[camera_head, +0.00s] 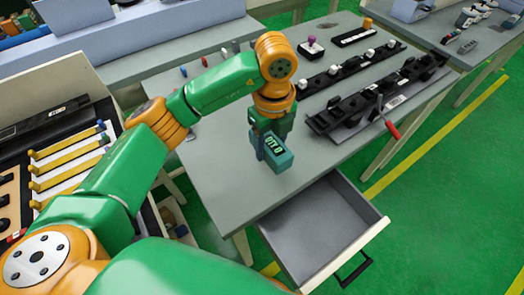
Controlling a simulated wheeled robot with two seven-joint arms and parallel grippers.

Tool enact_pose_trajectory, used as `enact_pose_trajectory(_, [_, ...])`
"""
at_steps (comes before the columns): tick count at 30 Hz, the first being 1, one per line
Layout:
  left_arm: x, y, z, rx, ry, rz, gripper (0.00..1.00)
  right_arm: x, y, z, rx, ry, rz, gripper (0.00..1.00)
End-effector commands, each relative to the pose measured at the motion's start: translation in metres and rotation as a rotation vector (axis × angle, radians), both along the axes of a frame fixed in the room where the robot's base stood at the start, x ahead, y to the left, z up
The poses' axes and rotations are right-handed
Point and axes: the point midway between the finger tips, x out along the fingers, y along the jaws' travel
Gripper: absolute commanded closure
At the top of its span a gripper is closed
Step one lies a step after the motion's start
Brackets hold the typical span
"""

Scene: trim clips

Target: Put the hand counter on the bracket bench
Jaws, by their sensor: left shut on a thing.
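The hand counter (276,155) is a small teal box with a dark display showing pale digits. My left gripper (265,134) points down and is shut on it from above. The gripper and wrist hide the counter's upper part. The counter is over the front part of the grey bench top (222,170), close to the surface. I cannot tell whether it touches. My right gripper is not in view.
A purple-knobbed item (312,42) stands at the back. An open, empty-looking drawer (318,225) juts out in front. A tray of yellow-barred parts (65,165) is left.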

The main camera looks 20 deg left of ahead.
Motion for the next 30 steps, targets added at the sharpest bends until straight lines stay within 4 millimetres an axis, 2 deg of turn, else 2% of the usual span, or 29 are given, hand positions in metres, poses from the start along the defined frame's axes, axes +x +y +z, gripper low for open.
enact_pose_trajectory(1, [0.000,0.006,-0.009,0.000,0.003,0.002,1.00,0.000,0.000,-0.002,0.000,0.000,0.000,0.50])
enact_pose_trajectory(5, [0.002,0.018,-0.024,-0.001,0.002,0.001,1.00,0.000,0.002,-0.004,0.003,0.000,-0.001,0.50])
enact_pose_trajectory(10, [0.002,0.019,-0.049,0.001,0.003,-0.001,1.00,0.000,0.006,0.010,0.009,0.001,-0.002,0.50])
enact_pose_trajectory(20, [0.003,0.019,-0.057,0.000,-0.002,-0.002,1.00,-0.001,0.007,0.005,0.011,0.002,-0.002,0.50])
enact_pose_trajectory(21, [0.003,0.019,-0.058,0.000,-0.001,-0.002,0.43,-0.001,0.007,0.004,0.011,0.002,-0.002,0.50])
enact_pose_trajectory(24, [0.003,0.019,-0.057,0.000,-0.001,-0.002,0.16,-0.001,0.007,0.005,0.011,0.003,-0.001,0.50])
enact_pose_trajectory(30, [0.003,0.019,-0.056,0.000,-0.001,-0.002,0.15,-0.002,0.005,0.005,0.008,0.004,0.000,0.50])
